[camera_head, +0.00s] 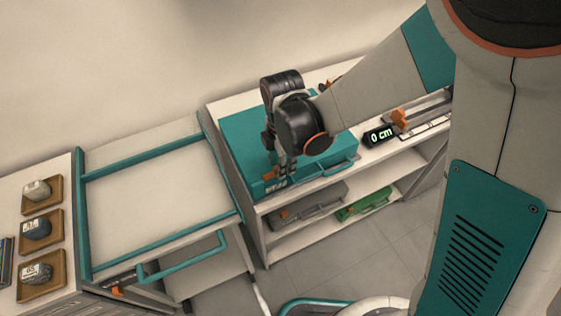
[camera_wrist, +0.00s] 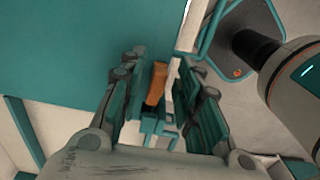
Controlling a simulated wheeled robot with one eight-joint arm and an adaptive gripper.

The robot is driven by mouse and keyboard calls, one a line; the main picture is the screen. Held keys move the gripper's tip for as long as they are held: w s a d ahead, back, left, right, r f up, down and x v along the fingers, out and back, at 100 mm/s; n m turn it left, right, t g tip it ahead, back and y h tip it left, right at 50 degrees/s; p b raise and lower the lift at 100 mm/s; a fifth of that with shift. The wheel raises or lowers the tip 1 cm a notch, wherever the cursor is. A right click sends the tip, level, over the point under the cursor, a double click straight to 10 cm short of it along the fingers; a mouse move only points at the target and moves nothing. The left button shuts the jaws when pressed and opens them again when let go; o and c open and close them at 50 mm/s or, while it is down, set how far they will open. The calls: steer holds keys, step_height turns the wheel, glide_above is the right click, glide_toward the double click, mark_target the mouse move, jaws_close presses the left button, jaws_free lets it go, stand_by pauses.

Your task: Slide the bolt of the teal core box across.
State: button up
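The teal core box (camera_head: 240,139) lies on top of the shelf unit, partly hidden behind my arm. Its teal lid (camera_wrist: 70,45) fills the upper left of the wrist view. An orange bolt knob (camera_wrist: 156,83) shows at the box's front edge in the wrist view. My gripper (camera_wrist: 165,95) points down over that edge, its fingers apart on either side of the knob. I see no clear contact with it. A teal handle (camera_head: 341,166) sticks out from the box's front.
A black display reading "0 cm" (camera_head: 379,136) and an orange-ended slide (camera_head: 400,117) stand right of the box. Grey (camera_head: 305,207) and green (camera_head: 363,204) cases lie on the lower shelf. A teal-railed cart (camera_head: 150,195) and rock trays (camera_head: 41,230) are left.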

steer(key=shift+s+r, duration=0.15)
steer(key=shift+r, duration=3.65)
steer(key=w+d+r+m+t+h+p, duration=0.1)
steer(key=w+d+r+m, duration=0.25)
steer(key=w+d, duration=0.4)
steer(key=w+d+r+m+t+h+p, duration=0.1)
steer(key=w+d+r+m, duration=0.25)
steer(key=d, duration=0.65)
steer(key=s+d+r+m+t+y+b, duration=0.1)
steer(key=s+d+r+m+t, duration=0.1)
steer(key=s+m, duration=0.6)
steer(key=s+d+r+m+t+y+b, duration=0.1)
steer(key=s+d+r+m+t, duration=0.2)
steer(key=s+m, duration=0.6)
steer(key=s+d, duration=0.1)
steer(key=s, duration=0.1)
steer(key=shift+s+d+r, duration=0.3)
steer(key=shift+s+r, duration=0.05)
steer(key=shift+s, duration=0.05)
